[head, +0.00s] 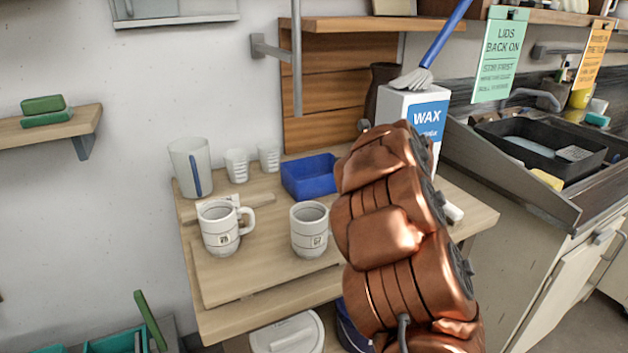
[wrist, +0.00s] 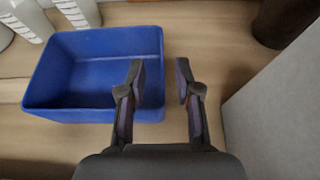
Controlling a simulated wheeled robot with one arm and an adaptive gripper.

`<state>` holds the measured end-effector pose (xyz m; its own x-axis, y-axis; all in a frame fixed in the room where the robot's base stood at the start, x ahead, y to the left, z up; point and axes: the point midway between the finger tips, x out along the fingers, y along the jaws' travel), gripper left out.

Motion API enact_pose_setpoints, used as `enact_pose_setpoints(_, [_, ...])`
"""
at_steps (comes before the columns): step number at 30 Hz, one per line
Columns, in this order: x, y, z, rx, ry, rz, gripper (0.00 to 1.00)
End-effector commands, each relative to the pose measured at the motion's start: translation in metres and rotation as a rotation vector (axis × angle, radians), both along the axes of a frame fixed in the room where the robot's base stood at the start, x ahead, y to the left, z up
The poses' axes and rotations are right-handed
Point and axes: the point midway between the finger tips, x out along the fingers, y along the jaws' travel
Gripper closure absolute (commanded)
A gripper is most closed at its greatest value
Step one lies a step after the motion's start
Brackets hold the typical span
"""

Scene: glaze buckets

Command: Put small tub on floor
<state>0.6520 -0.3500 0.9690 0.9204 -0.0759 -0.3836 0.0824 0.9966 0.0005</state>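A small blue tub (head: 309,178) stands on the wooden table, behind the mugs and left of my arm in the head view. It looks empty. In the wrist view the tub (wrist: 62,97) fills the left half. I cannot tell whether the left finger touches the tub. In the head view my copper arm hides the gripper. The floor (head: 577,277) shows at the lower right.
Two white mugs (head: 222,230) (head: 309,234) stand on the table's front part. A pitcher (head: 190,167) and two small cups (head: 236,165) (head: 269,157) stand behind. The WAX box (head: 427,118) is close on the right. A lidded bucket (head: 287,335) is below the table.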

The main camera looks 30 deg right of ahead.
Motion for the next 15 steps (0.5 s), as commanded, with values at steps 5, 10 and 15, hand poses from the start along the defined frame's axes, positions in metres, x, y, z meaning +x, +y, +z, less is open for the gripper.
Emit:
enact_pose_setpoints(5, [0.007, -0.001, -0.003, 0.002, -0.001, -0.001, 0.67])
enact_pose_setpoints(10, [0.021, -0.003, -0.009, 0.0, -0.002, 0.0, 0.67])
enact_pose_setpoints(15, [0.036, -0.005, -0.019, 0.003, 0.001, 0.001, 0.67])
